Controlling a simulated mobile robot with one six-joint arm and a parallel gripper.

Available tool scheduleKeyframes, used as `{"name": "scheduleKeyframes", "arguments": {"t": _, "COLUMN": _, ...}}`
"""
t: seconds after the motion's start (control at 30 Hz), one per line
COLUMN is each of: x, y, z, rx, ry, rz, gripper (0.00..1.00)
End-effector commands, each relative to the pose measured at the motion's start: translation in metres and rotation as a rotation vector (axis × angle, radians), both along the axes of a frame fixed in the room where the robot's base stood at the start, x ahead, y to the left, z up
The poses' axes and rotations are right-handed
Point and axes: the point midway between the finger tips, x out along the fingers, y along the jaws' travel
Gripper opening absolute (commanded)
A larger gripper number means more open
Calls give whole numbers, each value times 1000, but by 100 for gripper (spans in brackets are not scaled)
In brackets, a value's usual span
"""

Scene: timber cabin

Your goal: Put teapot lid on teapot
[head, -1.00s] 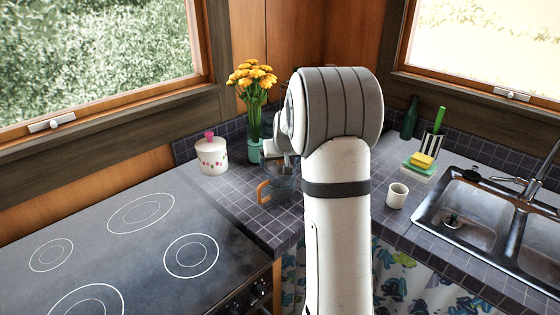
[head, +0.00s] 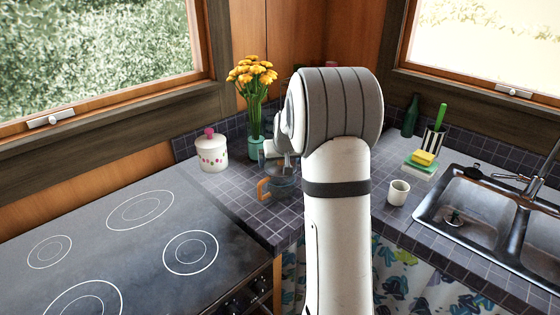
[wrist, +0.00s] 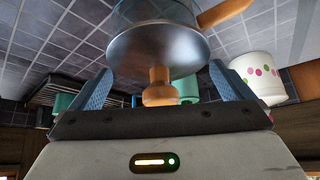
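The glass teapot (head: 284,187) with an orange-brown handle (head: 263,190) stands on the tiled counter beside the stove. In the wrist view the lid (wrist: 155,48) is a shiny round disc with a wooden knob (wrist: 159,88). It appears to lie over the teapot's mouth; its exact seating cannot be told. The teapot's handle also shows in the wrist view (wrist: 222,12). My gripper (wrist: 160,70) is open, its blue-padded fingers on either side of the knob with gaps between. In the head view my gripper (head: 275,150) is above the teapot, partly hidden by my arm.
A white dotted jar (head: 212,152) with a pink knob stands left of the teapot. A teal vase (head: 255,148) of yellow flowers is close behind it. A white cup (head: 398,193), sponges (head: 420,163) and the sink (head: 470,208) are to the right.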

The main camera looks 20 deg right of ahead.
Motion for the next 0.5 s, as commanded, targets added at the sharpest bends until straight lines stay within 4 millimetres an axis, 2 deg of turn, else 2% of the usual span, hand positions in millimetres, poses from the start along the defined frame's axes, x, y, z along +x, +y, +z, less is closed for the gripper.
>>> {"name": "scheduleKeyframes", "arguments": {"t": 0.27, "x": -2, "y": 0, "z": 3, "rx": 0, "ry": -1, "rz": 0, "gripper": 100}}
{"name": "scheduleKeyframes", "arguments": {"t": 0.5, "x": -19, "y": 4, "z": 32, "rx": -1, "ry": -5, "rz": 0, "gripper": 100}}
